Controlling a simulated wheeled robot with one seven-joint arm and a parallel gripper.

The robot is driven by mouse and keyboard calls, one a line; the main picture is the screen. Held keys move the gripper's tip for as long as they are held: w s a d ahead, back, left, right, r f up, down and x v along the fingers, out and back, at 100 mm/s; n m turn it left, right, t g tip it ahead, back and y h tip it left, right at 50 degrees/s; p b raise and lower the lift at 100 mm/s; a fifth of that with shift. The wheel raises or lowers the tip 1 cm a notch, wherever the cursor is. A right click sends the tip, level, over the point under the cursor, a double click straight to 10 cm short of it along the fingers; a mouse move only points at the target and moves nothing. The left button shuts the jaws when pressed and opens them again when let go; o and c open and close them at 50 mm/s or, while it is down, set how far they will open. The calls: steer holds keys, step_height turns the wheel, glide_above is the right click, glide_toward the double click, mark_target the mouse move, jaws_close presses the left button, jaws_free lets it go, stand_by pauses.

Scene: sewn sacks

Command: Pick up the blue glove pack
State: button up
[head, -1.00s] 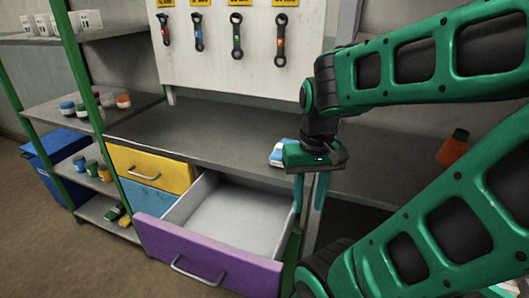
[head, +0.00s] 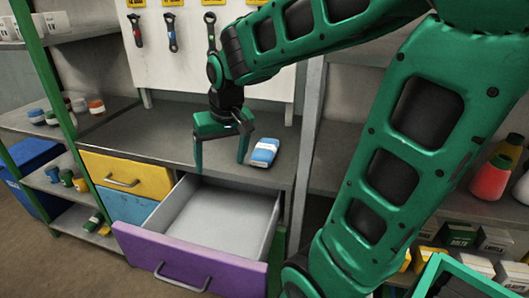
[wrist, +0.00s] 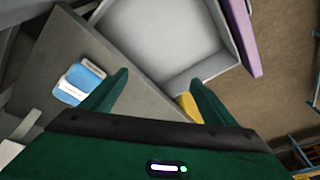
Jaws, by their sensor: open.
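The blue glove pack (head: 263,153), blue with a white band, lies on the grey bench top near its front edge, just right of my gripper (head: 220,166). In the wrist view the pack (wrist: 79,82) is at the left, outside the left finger. My gripper (wrist: 158,97) is open and empty, its fingers pointing down near the front edge of the bench, apart from the pack.
The purple-fronted drawer (head: 187,258) stands open and empty below the bench (head: 170,130). A tool board (head: 180,70) with hanging wrenches is behind. Shelves with jars stand left; bottles and boxes (head: 495,240) sit right.

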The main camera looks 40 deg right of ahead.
steer(key=w+d+r+m+g, duration=0.15)
steer(key=w+d+m, duration=0.25)
steer(key=d, duration=0.4)
steer(key=r+m+g, duration=0.2)
steer(key=m, duration=0.3)
glide_above(264, 147)
step_height(264, 147, down, 11)
steer(key=shift+s+f, duration=0.1)
steer(key=shift+c, duration=0.5)
steer(key=c, duration=1)
